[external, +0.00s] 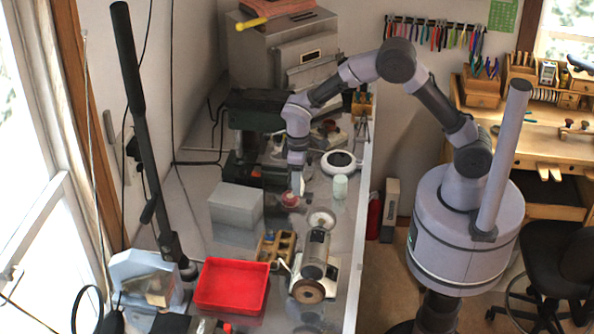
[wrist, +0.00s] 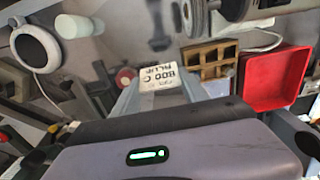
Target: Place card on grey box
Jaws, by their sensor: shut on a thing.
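A white card (wrist: 155,76) with black print sits between the fingertips of my gripper (wrist: 160,92) in the wrist view. My gripper is shut on it. In the external view my gripper (external: 298,186) points down over the bench, to the right of the grey box (external: 236,204) and near its height in the picture. The card is too small to make out clearly there. The grey box is a plain block with a bare, flat top, and the gripper is apart from it. I cannot clearly identify the box in the wrist view.
A red tray (external: 232,287) stands in front of the box. A wooden block with compartments (external: 275,247) and a grinder-like machine (external: 315,262) stand to its right front. A round white device (external: 339,163) and a pale jar (external: 340,186) lie right of the gripper.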

